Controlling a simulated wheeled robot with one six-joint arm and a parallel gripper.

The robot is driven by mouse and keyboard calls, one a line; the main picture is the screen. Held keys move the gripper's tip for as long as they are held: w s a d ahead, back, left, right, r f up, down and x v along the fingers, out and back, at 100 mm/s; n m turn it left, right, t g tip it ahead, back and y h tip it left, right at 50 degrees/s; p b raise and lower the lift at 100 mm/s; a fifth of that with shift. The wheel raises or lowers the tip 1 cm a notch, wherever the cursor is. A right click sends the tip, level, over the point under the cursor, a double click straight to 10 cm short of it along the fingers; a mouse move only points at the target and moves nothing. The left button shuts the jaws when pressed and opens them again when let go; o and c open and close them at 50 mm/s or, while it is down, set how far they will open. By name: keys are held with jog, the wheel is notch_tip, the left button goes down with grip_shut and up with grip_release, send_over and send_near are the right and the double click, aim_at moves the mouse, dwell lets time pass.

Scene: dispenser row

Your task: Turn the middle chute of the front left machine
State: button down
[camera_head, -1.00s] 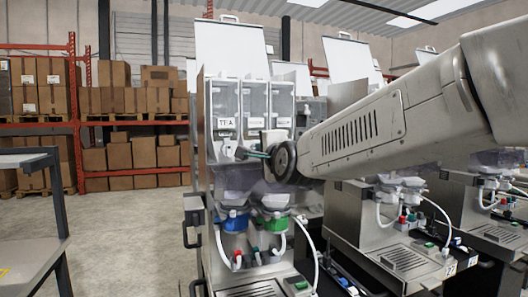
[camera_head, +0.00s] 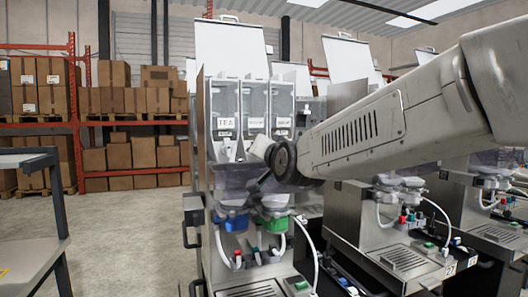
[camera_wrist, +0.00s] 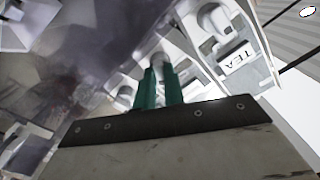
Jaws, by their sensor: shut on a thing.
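The front left machine (camera_head: 214,150) has three clear canisters side by side, the left one labelled TEA (camera_head: 225,125). My gripper (camera_wrist: 158,72) has green fingers, shut on a small pale chute, the middle chute (camera_wrist: 161,58), in the wrist view. The TEA canister's chute (camera_wrist: 213,19) is to its right there, and another pale chute (camera_wrist: 125,91) is to its left. The TEA label (camera_wrist: 238,60) appears upside down in the wrist view. In the head view my wrist hides the held chute and most of the fingers. How far the chute is turned is not clear.
Below the canisters are a blue-collared mixing bowl (camera_head: 234,222) and a green-collared one (camera_head: 273,225), with white hoses. More machines (camera_head: 385,235) stand close on the right. A metal cart (camera_head: 40,200) is at the left, with open floor between.

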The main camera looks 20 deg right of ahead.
jog(key=n, duration=0.6)
dwell(0.6)
jog(key=c, duration=1.5)
grip_release()
jog(key=shift+s, duration=0.1)
jog(key=s, duration=0.7)
jog(key=shift+s, duration=0.3)
jog(key=shift+f, duration=0.15)
